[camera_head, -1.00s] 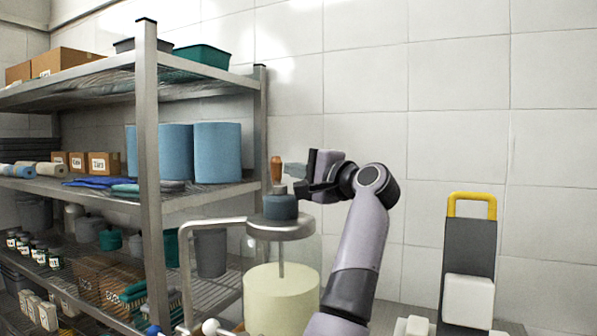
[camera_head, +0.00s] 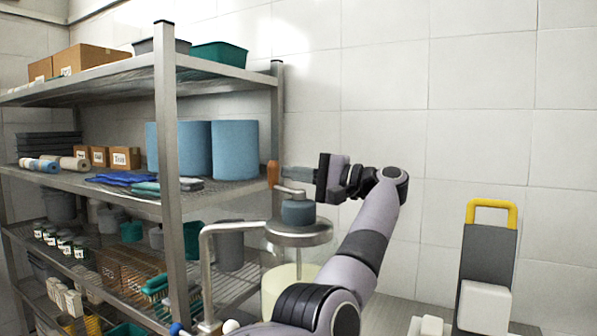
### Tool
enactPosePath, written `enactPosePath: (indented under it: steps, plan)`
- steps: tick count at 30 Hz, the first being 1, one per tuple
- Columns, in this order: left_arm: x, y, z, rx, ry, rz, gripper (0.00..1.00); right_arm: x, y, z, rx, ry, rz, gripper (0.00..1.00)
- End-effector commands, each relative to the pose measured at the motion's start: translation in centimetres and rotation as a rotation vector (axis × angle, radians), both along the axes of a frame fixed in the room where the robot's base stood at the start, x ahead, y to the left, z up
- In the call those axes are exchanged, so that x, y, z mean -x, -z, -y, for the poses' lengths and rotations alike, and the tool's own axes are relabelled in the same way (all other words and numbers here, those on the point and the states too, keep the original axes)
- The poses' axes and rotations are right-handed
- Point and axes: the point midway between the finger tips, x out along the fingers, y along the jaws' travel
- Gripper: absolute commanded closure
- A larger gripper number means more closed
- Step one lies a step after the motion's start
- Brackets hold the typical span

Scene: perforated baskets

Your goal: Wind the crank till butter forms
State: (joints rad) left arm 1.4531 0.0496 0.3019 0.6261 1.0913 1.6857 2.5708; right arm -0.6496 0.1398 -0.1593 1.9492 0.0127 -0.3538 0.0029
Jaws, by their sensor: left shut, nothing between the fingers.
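The churn shows a round metal lid (camera_head: 300,234) over a clear jar with pale cream-yellow contents (camera_head: 287,283); its lower part is cut off or hidden by my arm. A blue-grey hub (camera_head: 298,212) sits on the lid. A crank arm (camera_head: 290,191) leads from it up and left to an upright brown wooden handle (camera_head: 272,174). My left gripper (camera_head: 287,174) is shut and empty. Its fingers point left, with the tips right beside the handle's right side; I cannot tell whether they touch. My right gripper is not in view.
A metal shelf rack (camera_head: 172,180) with blue rolls (camera_head: 235,150), boxes and jars stands on the left, close behind the churn. A bent metal bar (camera_head: 205,255) reaches the lid. A dark panel with a yellow handle (camera_head: 491,204) stands at right. A tiled wall is behind.

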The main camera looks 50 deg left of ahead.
Motion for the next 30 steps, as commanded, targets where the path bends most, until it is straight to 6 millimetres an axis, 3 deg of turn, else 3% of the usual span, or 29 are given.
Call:
enactPosePath:
  steps: [30]
  plan:
    - [0.84,0.0,-0.58,0.001,-0.136,0.001,1.0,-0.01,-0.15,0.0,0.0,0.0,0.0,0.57]
